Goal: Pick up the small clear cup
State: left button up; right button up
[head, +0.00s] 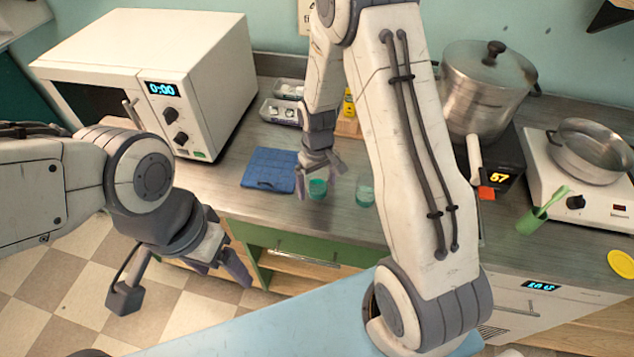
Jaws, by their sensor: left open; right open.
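Two small clear cups with teal-green contents stand on the grey counter. One cup (317,189) is directly below my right gripper (320,174), whose open fingers hang close above and around its top; I cannot tell whether they touch it. The other cup (365,196) stands just to the right, partly hidden by my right arm. My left gripper (222,268) is open and empty, in front of the counter and low at the left, away from both cups.
A folded blue cloth (270,169) lies left of the cups. A white microwave (165,75) stands at the back left, a tray of small items (283,108) behind the cloth. A large pot (483,88), a pan (588,152) and a green tool (535,217) are at the right.

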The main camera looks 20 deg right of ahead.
jog(key=c, duration=1.3)
jog(key=shift+r, duration=0.1)
